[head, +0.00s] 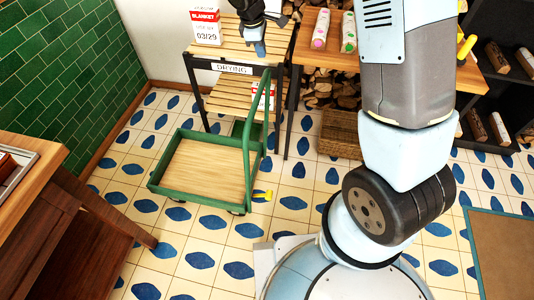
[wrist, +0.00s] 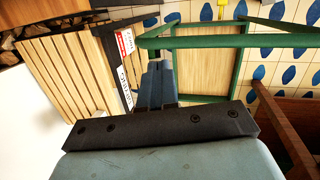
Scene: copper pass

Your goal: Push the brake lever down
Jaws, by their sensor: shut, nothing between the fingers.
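The small yellow brake lever (head: 262,195) sits low at the near right corner of the green cart (head: 198,204), just above the floor. It sticks out to the right of the cart's frame. In the wrist view a small yellow piece (wrist: 221,3) shows at the top edge, beyond the cart's green handle (wrist: 220,42). My gripper (head: 259,50) is shut and empty, in front of the slatted drying rack and well above and behind the lever. Its blue fingers also show in the wrist view (wrist: 158,80), pressed together beside the handle.
The slatted drying rack (head: 222,99) carries a "BLANKET 03/29" card (head: 205,27). The cart's tall green handle (head: 247,140) rises beside the lever. A wicker basket (head: 340,134) stands to the right. Tiled floor right of the lever is clear.

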